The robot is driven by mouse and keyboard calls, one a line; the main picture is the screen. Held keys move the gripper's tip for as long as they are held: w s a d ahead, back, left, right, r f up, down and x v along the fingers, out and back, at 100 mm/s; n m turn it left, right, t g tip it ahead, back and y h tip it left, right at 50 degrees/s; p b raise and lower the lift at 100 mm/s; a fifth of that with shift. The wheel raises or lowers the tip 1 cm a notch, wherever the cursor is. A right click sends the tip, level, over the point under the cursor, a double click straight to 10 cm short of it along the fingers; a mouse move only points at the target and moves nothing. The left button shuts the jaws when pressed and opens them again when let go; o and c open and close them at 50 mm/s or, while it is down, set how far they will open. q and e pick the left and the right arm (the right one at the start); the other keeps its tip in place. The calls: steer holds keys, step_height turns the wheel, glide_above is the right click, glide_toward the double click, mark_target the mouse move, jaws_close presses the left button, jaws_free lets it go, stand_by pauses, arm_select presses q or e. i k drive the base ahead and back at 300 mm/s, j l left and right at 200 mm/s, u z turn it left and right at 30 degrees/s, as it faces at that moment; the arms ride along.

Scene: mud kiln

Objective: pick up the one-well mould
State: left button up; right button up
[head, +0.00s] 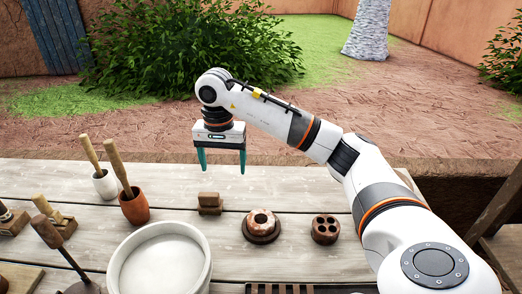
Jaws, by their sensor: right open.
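The one-well mould (261,219) looks like a reddish-brown, faceted piece with a single round hollow in its top, on a dark round base. My left gripper is out of view.
A brown round block with several wells (325,229) stands just right of the mould. A small wooden block (210,204) stands to its left. A large white bowl (203,278), an orange pot (134,209) and a white pot (105,186) holding wooden handles stand further left.

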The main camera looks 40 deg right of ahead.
mark_target(260, 222)
steer(key=z, duration=1.3)
